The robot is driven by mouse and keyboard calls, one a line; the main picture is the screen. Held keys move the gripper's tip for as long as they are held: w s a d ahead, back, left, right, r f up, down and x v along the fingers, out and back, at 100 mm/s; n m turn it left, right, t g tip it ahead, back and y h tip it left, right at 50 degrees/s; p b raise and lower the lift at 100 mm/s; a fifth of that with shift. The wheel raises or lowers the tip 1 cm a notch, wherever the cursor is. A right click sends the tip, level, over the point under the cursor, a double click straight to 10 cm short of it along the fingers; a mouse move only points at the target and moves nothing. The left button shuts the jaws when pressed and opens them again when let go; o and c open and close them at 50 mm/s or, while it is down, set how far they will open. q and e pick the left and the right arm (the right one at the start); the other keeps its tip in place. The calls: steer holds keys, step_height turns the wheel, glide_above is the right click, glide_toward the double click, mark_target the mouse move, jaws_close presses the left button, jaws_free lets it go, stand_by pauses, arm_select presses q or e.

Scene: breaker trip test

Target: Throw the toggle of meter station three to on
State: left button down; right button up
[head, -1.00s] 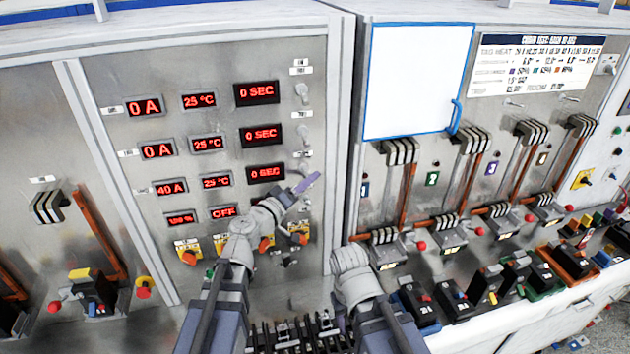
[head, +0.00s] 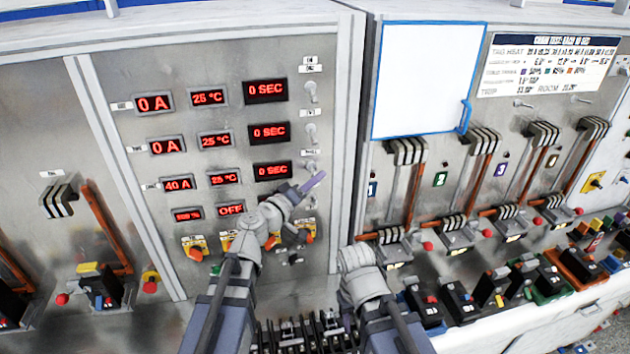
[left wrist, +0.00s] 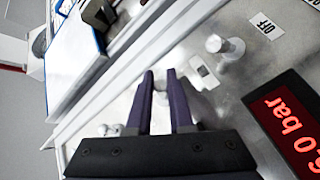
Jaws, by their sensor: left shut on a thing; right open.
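The third row of the meter panel shows 40 A (head: 178,184), 25 °C and 0 SEC (head: 272,171). Its toggle sits to the right of the seconds display, with my left gripper (head: 311,184) right at it. The purple fingers are closed on the toggle, which is mostly hidden between them. In the left wrist view the two fingers (left wrist: 163,95) stand a little apart, with a pale part between them. Which way the toggle points cannot be told. My right arm reaches in low on the right; its gripper's jaws are hidden.
Two similar toggles (head: 312,91) sit above in the same column. In the left wrist view a pale toggle (left wrist: 226,47) with an OFF label and a red bar display (left wrist: 292,122) are close beside the fingers. Orange knobs (head: 194,252) lie below the displays. A white board (head: 425,80) stands right.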

arm_select(q)
steer(key=r+n+g+p, duration=0.1)
steer(key=p, duration=0.2)
steer(key=shift+s+r, duration=0.1)
steer(key=shift+n+g+y+p, duration=0.3)
steer(key=shift+n+y+p, duration=0.15)
steer(key=shift+p, duration=0.35)
steer(key=c, duration=0.8)
jaws_free()
